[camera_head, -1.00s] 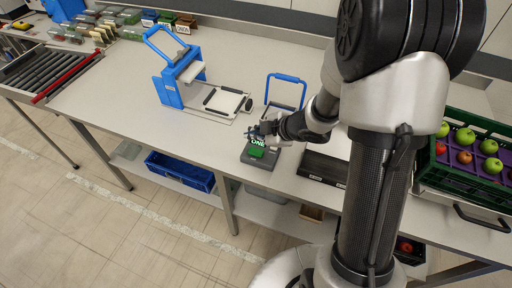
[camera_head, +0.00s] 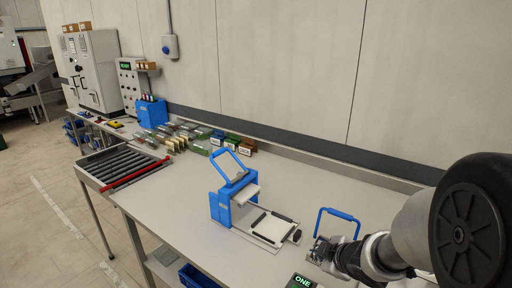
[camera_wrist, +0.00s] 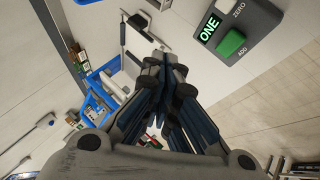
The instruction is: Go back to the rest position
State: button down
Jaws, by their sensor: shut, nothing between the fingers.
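My gripper (camera_head: 322,251) is at the lower right in the head view, above the table near the small display box. In the wrist view my gripper (camera_wrist: 165,62) has its fingers together with nothing between them. The display box (camera_head: 301,282) reads "ONE" and is cut off by the lower edge in the head view. In the wrist view the same box (camera_wrist: 262,12) shows a green button and the labels "ZERO" and "ADD". The fingers are apart from the box.
A blue press-like device (camera_head: 222,207) with a white plate (camera_head: 269,228) stands mid-table. A blue handle frame (camera_head: 341,214) rises just behind my gripper. A roller conveyor (camera_head: 122,163) with a red bar is at the left. Small labelled boxes (camera_head: 232,142) line the back.

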jog(key=s+d+r+m+g+h, duration=0.1)
jog(key=s+d+r+m+h, duration=0.3)
jog(key=s+r+m, duration=0.6)
jog(key=s+a+r+m+g+y, duration=0.1)
jog(key=s+a, duration=0.3)
jog(key=s, duration=0.5)
jog(key=s+a+r+m+g+y, duration=0.1)
jog(key=s+a, duration=0.3)
jog(key=s, duration=0.5)
jog(key=shift+r+m+g, duration=0.25)
jog(key=shift+m+g, duration=0.25)
